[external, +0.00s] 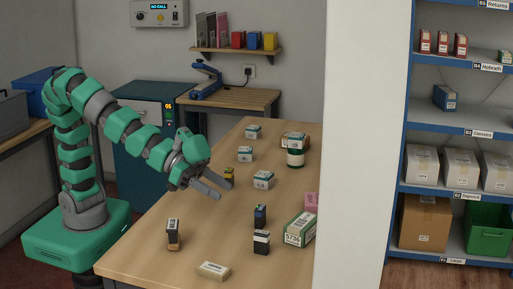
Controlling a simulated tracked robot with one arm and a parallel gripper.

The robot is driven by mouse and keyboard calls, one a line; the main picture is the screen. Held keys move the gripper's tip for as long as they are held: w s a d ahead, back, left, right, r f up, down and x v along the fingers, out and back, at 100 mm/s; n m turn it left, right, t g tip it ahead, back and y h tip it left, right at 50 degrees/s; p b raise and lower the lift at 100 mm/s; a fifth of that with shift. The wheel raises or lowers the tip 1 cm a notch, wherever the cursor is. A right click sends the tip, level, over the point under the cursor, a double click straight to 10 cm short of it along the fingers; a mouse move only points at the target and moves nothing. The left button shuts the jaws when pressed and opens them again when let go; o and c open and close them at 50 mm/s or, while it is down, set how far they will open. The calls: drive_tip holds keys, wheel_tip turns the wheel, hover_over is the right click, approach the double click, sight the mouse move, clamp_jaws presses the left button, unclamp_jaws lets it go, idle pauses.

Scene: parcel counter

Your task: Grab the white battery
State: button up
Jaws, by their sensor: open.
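The white battery (261,243) looks like a small upright block with a white body and dark bands. It stands on the wooden counter (205,215) toward the front right, just in front of a blue upright battery (260,216). My gripper (226,191) is open and empty above the middle of the counter. It is up and to the left of the white battery, clear of it. A yellow battery (229,173) shows just behind my gripper's fingers, partly hidden by them.
A dark upright battery (173,236) stands at the front left, and a beige block (213,270) lies near the front edge. A green-and-white box (299,229) is close right of the white battery. A white pillar (360,150) bounds the right.

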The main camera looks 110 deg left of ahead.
drive_tip(key=p, duration=0.2)
approach(255, 232)
drive_tip(key=v, duration=0.2)
drive_tip(key=b+x, duration=0.1)
drive_tip(key=x, duration=0.6)
drive_tip(key=b+x, duration=0.1)
drive_tip(key=x, duration=0.6)
drive_tip(key=shift+a+f+b, duration=0.15)
drive_tip(key=shift+a+b, duration=0.1)
drive_tip(key=shift+b, duration=0.1)
drive_tip(key=shift+s, duration=0.1)
clamp_jaws()
